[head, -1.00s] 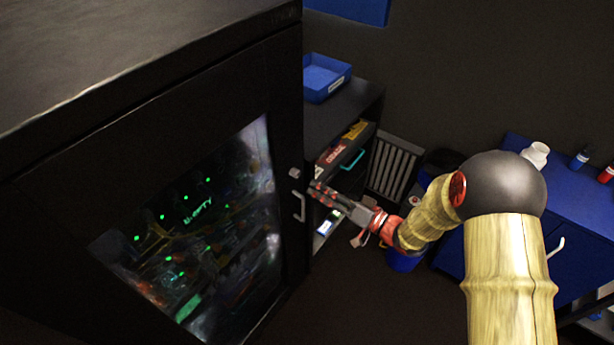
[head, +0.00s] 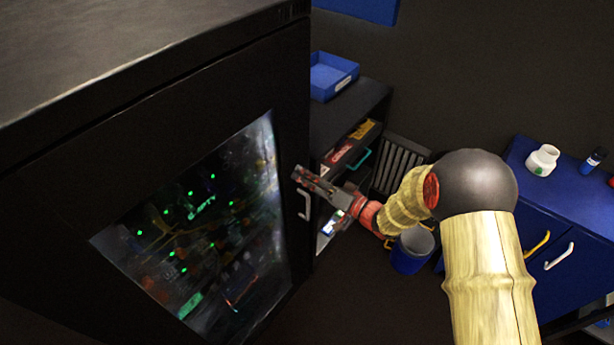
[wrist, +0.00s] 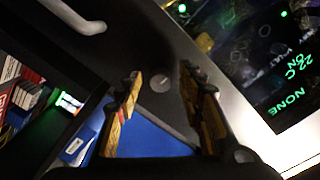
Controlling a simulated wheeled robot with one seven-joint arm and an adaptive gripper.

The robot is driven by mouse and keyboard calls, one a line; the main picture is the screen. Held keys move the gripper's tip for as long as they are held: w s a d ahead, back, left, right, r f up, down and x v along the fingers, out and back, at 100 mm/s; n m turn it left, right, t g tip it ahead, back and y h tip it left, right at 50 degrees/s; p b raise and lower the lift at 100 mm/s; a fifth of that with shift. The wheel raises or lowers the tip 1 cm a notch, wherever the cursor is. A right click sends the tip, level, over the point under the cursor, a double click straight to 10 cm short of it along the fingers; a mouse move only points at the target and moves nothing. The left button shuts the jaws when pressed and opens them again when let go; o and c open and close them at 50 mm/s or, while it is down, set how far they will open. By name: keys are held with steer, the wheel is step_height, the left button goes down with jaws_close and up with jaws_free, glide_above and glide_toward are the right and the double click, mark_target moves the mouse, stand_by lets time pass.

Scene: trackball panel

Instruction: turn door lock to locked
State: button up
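The door lock (wrist: 160,83) is a small round grey knob on the dark cabinet door (head: 180,130), with a faint slot mark; its exact turn angle is hard to read. In the wrist view my gripper (wrist: 162,75) is open, with one finger on each side of the knob in the picture. I see no finger touching the knob, and the remaining depth is unclear. In the head view my gripper (head: 300,174) is at the door's right edge, above the door handle (head: 304,205), and hides the lock.
The handle also shows in the wrist view (wrist: 78,18). A glass window (head: 205,215) with green lights fills much of the door. A shelf unit with a blue tray (head: 330,76) stands behind. A blue bin (head: 410,252) and blue cabinets (head: 575,215) are at right.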

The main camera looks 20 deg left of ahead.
steer(key=shift+c, duration=1.2)
jaws_close()
steer(key=shift+n+b, duration=0.3)
steer(key=shift+n, duration=0.1)
steer(key=n+b, duration=0.2)
steer(key=n, duration=0.1)
steer(key=shift+f+n, duration=0.2)
steer(key=shift+n, duration=0.1)
steer(key=n+b, duration=0.4)
steer(key=n, duration=0.1)
steer(key=shift+w+d+n, duration=0.1)
steer(key=shift+w+n, duration=0.05)
steer(key=shift+n, duration=0.15)
steer(key=n+b, duration=0.3)
steer(key=shift+n, duration=0.3)
steer(key=n+b, duration=0.4)
steer(key=shift+r, duration=0.1)
steer(key=shift+n, duration=0.3)
